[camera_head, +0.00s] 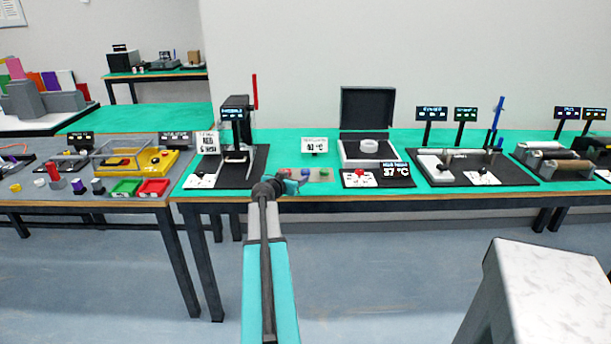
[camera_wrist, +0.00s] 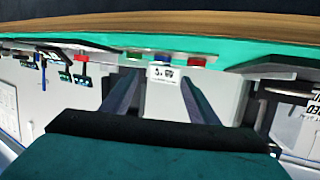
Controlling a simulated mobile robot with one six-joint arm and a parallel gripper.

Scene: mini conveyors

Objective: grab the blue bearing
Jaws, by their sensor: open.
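The blue bearing (camera_head: 306,171) is a small blue piece on a pale strip on the green table, between a red piece and a green piece (camera_head: 324,172). In the wrist view, the blue piece (camera_wrist: 165,57) appears small and blurred, between the green piece (camera_wrist: 133,55) and the red piece (camera_wrist: 197,62). My gripper (camera_head: 293,187) is at the table's front edge, close to the strip, and partly covers its left end. In the wrist view, my gripper (camera_wrist: 158,76) has its two fingers wide apart with nothing between them.
A dark press station (camera_head: 236,130) with a red lever stands left of the strip. A heater box (camera_head: 367,110) with its lid up and a temperature display (camera_head: 396,169) stand to the right. A small white sign (camera_head: 314,145) stands behind the strip.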

